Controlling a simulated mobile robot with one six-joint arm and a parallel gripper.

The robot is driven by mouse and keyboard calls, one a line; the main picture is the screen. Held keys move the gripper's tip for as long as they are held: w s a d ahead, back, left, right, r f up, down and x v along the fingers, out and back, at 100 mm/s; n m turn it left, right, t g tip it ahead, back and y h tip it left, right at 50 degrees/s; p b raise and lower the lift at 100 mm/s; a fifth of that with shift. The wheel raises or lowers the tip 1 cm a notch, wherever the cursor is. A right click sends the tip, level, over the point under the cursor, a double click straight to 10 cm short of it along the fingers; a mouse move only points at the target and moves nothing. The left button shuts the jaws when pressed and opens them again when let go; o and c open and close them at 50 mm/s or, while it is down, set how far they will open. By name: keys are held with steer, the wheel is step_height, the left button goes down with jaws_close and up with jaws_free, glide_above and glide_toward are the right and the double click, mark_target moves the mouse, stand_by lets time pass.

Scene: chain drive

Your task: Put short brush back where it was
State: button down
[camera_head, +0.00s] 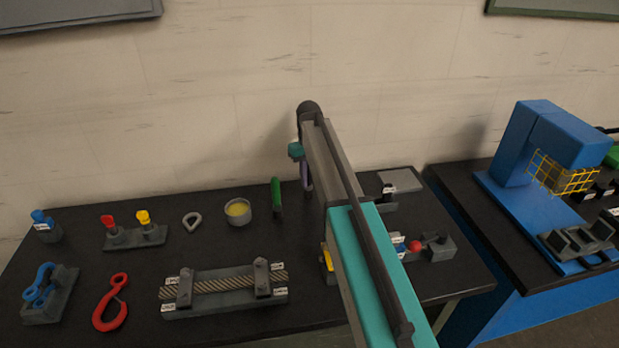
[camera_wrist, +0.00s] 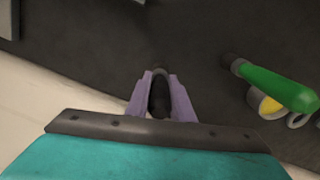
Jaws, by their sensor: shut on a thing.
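My gripper (camera_wrist: 160,95) has its purple fingers closed around a slim dark piece, which I take to be the short brush (camera_wrist: 159,84). Only its dark, round-ended part shows between the fingers; the rest is hidden. In the head view my gripper (camera_head: 306,178) is at the back of the black table, partly hidden by my arm. A green-handled tool (camera_head: 276,195) with a dark end is just left of it. This tool also shows at the right of the wrist view (camera_wrist: 278,88), apart from my fingers.
A round tin with yellow contents (camera_head: 238,211) and a metal thimble (camera_head: 192,221) are left of the green tool. A rope in a clamp block (camera_head: 223,303) lies in front. A flat grey plate (camera_head: 400,180) lies right of my arm. The wall is close behind.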

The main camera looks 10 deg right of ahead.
steer(key=c, duration=1.6)
jaws_free()
steer(key=shift+f, duration=0.1)
steer(key=shift+o, duration=0.2)
steer(key=shift+r, duration=0.25)
steer(key=shift+r+b, duration=1.6)
steer(key=shift+r, duration=4.3)
